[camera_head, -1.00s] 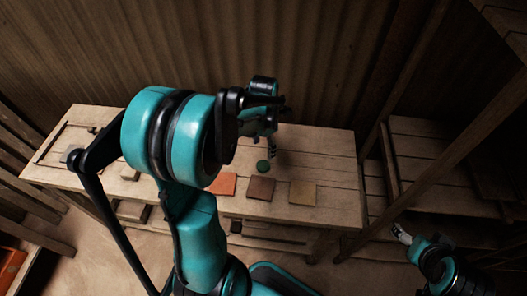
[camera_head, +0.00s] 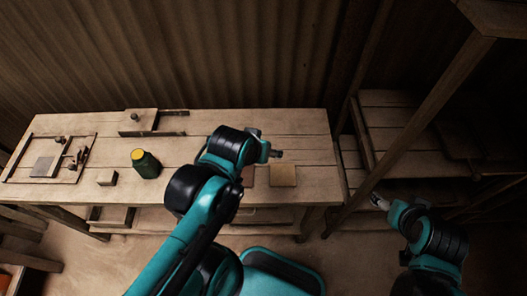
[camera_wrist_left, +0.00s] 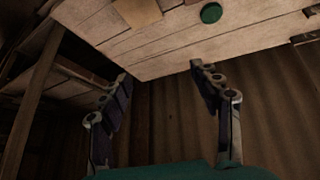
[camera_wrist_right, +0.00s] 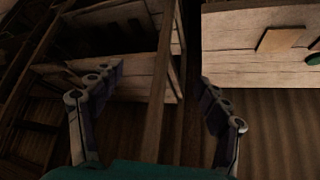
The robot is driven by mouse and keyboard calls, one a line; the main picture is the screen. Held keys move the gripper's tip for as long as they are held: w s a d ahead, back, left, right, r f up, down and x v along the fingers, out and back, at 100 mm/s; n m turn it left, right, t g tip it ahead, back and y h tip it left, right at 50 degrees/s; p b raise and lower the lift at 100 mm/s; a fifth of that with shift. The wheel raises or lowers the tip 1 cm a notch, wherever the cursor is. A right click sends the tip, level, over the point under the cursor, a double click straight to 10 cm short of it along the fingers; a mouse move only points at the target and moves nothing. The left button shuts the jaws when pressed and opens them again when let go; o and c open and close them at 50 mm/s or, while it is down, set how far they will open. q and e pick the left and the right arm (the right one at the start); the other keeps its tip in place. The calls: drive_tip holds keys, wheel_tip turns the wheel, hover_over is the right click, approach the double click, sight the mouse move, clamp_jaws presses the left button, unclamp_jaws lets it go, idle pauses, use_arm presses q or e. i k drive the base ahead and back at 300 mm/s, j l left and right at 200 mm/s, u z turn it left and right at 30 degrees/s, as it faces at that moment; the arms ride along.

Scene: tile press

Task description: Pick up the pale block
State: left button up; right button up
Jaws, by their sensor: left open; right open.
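The pale block (camera_head: 107,177) is a small light wooden block on the left part of the workbench, between the framed press and a dark green bottle. No gripper touches it. My left gripper (camera_head: 276,154) is over the right part of the bench, well to the right of the block. In the left wrist view its fingers (camera_wrist_left: 160,78) are apart with nothing between them. My right gripper (camera_head: 380,201) is off the bench's right end, far from the block. In the right wrist view its fingers (camera_wrist_right: 162,77) are spread and empty. Neither wrist view shows the block.
A framed press (camera_head: 44,166) lies at the bench's left end. The yellow-topped green bottle (camera_head: 146,164) stands right of the block. A wooden fixture (camera_head: 139,122) is at the back. A tan tile (camera_head: 282,175) lies near the front right. A post (camera_head: 352,200) and shelves stand right.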

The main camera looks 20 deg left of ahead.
sight(105, 178)
drive_tip(key=u, duration=2.65)
drive_tip(key=i+j+z, duration=0.15)
drive_tip(key=z, duration=0.3)
drive_tip(key=i+j+z, duration=0.1)
drive_tip(key=j+z, duration=0.2)
drive_tip(key=z, duration=0.15)
drive_tip(key=i+j+z, duration=0.1)
drive_tip(key=j, duration=0.45)
drive_tip(key=i+j+z, duration=0.1)
drive_tip(key=j, duration=0.45)
drive_tip(key=i+j, duration=0.15)
drive_tip(key=j, duration=0.4)
drive_tip(key=i+j+z, duration=0.15)
drive_tip(key=j, duration=0.4)
drive_tip(key=k, duration=0.05)
